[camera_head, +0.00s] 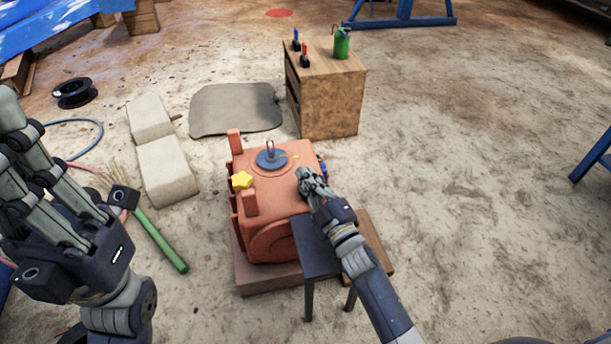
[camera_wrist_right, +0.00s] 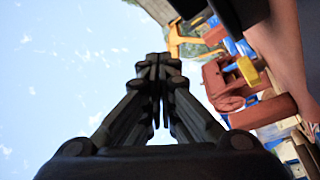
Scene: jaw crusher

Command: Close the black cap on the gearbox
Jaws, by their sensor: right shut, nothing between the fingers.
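The orange-red gearbox (camera_head: 285,185) stands on a low base in the middle of the head view. A dark grey-blue disc with an upright ring (camera_head: 271,155) lies on its top, and a yellow star-shaped knob (camera_head: 242,180) is at its left. I cannot make out for certain which part is the black cap. My right gripper (camera_head: 303,178) is shut and empty over the gearbox's right top edge; contact is unclear. It is also shut in the right wrist view (camera_wrist_right: 158,62). My left gripper (camera_head: 18,150) is at the left edge, away from the gearbox; its fingertips are partly cut off.
A small dark table (camera_head: 316,245) stands close against the gearbox's front right. A wooden cabinet (camera_head: 330,105) with a green can (camera_head: 341,43) is behind it. A green-handled broom (camera_head: 160,240) and pale blocks (camera_head: 163,170) lie to the left. The floor at right is mostly clear.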

